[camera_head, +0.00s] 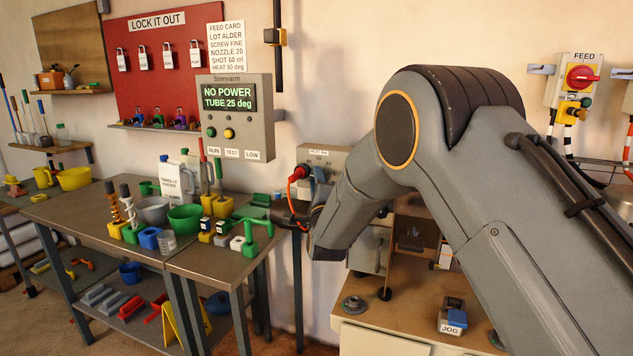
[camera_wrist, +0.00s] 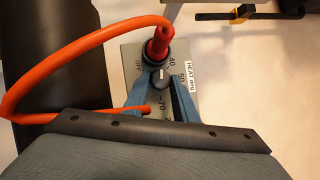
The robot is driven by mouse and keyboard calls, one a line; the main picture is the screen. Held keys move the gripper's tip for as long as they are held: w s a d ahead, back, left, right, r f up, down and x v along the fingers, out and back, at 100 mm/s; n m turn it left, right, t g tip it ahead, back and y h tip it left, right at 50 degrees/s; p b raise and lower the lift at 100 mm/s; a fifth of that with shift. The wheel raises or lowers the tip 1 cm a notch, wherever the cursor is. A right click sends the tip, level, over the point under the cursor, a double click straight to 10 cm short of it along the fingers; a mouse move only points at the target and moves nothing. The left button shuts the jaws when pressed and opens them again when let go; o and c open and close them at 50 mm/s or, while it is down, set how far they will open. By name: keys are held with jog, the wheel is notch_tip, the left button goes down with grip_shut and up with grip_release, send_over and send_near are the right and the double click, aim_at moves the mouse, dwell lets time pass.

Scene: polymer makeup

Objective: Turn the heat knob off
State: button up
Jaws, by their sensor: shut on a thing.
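The heat knob (camera_wrist: 160,79) is a small dark round knob with a white mark on a grey panel (camera_wrist: 134,62) labelled HEAT deg. The exact pointer reading is too small to tell. My gripper (camera_wrist: 160,88) has its blue fingers on either side of the knob, shut on it. In the head view the grey heat box (camera_head: 335,156) is on the wall, and my arm hides the knob and most of the gripper.
A red plug (camera_wrist: 157,46) with a thick orange cable (camera_wrist: 60,65) sits just above the knob; the cable loops left and back under the fingers. The display (camera_head: 228,98) reads NO POWER, TUBE 25 deg. A cluttered bench (camera_head: 205,264) stands left of the arm.

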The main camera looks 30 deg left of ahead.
jog(key=shift+n, duration=0.3)
jog(key=n+g, duration=0.1)
jog(key=n, duration=0.1)
jog(key=n+g, duration=0.1)
jog(key=n, duration=0.1)
jog(key=shift+d+r+h, duration=0.1)
jog(key=shift+r+h, duration=0.25)
jog(key=shift+h, duration=0.05)
jog(key=shift+r+n+g+h+p, duration=0.1)
jog(key=shift+n+g+h+p, duration=0.6)
jog(key=shift+n, duration=1.1)
jog(key=o, duration=1)
jog(key=shift+o, duration=0.2)
jog(key=b+v, duration=0.2)
jog(key=v, duration=0.5)
jog(key=shift+s+d, duration=0.25)
jog(key=shift+s, duration=0.05)
